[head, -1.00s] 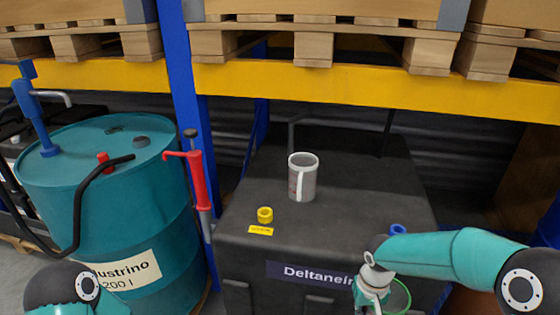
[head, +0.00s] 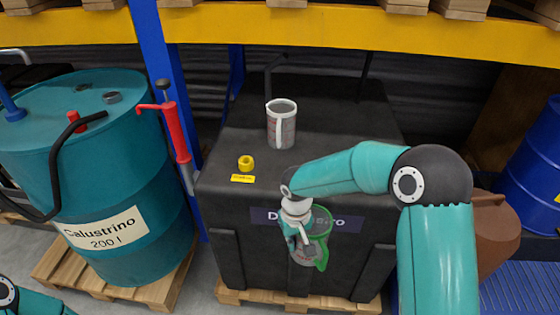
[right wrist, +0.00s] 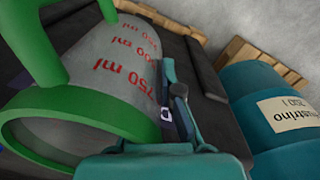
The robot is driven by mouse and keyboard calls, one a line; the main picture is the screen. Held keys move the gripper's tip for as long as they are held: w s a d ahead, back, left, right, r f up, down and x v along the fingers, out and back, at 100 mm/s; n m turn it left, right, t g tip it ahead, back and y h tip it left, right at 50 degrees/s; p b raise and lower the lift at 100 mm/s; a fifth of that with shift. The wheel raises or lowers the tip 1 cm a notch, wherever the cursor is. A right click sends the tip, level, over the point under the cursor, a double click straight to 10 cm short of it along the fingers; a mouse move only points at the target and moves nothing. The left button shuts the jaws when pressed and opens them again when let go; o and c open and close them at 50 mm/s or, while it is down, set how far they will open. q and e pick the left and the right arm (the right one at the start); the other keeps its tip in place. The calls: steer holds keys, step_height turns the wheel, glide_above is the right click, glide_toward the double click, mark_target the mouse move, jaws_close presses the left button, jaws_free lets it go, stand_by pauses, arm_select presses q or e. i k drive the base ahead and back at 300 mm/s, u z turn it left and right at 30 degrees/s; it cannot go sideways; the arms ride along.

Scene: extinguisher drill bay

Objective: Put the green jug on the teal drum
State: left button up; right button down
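The green jug (head: 322,238) is a see-through measuring jug with green rim and handle and red ml marks. My right gripper (head: 298,232) is closed on its wall and holds it in the air before the black container's front. The jug (right wrist: 95,75) fills the left of the right wrist view, strongly tilted in that picture, with the gripper fingers (right wrist: 172,100) against its side. The teal drum (head: 110,170), labelled Calustrino 200 l, stands at the left, apart from the jug. It also shows in the right wrist view (right wrist: 275,85). My left gripper is out of view.
A black hose (head: 50,160), red cap (head: 74,116) and grey cap (head: 112,97) occupy the drum top. A red hand pump (head: 176,130) and blue post (head: 152,60) stand between drum and container.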

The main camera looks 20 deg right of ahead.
mark_target(60, 121)
steer(key=z, duration=1.5)
steer(key=i, duration=0.1)
steer(key=u, duration=2.3)
